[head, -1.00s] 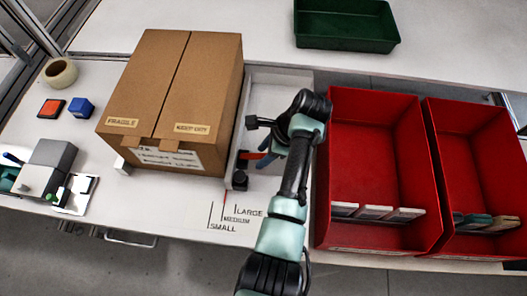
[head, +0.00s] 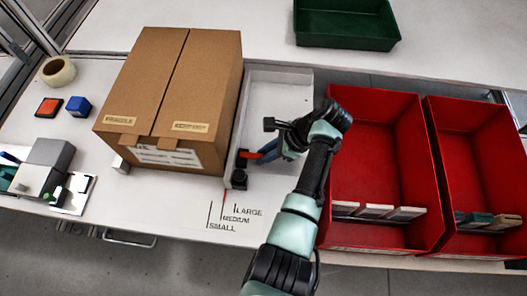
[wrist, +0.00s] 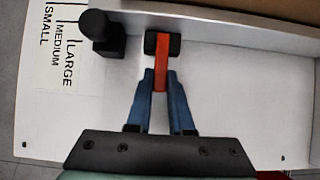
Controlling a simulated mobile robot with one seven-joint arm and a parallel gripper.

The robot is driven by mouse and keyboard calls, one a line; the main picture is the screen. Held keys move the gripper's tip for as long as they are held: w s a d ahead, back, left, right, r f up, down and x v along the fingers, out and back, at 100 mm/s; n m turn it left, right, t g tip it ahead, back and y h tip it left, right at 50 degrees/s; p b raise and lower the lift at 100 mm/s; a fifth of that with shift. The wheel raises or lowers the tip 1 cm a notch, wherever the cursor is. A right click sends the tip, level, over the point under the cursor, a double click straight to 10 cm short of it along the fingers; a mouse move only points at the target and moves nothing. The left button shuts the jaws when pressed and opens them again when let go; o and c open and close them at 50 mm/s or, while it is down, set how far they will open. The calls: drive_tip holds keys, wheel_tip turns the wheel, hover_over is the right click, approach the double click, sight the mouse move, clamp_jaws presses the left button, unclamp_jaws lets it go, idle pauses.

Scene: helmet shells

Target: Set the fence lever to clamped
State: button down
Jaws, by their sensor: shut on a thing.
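The fence lever (wrist: 162,68) is a red bar on a small black mount. In the wrist view it points from the mount toward my gripper (wrist: 160,82). My blue fingers stand on either side of its free end and are shut on it. The white fence (wrist: 215,32) runs beside the box, with a black knob (wrist: 101,30) near the scale. My fingertips partly hide the lever's end.
A large cardboard box (head: 165,85) stands left of the fence. Red bins (head: 375,115) stand close on the right, and a green tray (head: 346,24) is at the back. The printed size scale (head: 235,213) lies on clear white table in front.

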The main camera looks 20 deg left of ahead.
drive_tip(key=shift+f+y, duration=0.15)
drive_tip(key=shift+y, duration=0.15)
drive_tip(key=c, duration=0.8)
unclamp_jaws()
drive_tip(key=v, duration=1.3)
drive_tip(key=shift+p, duration=0.4)
drive_tip(key=shift+w, duration=0.15)
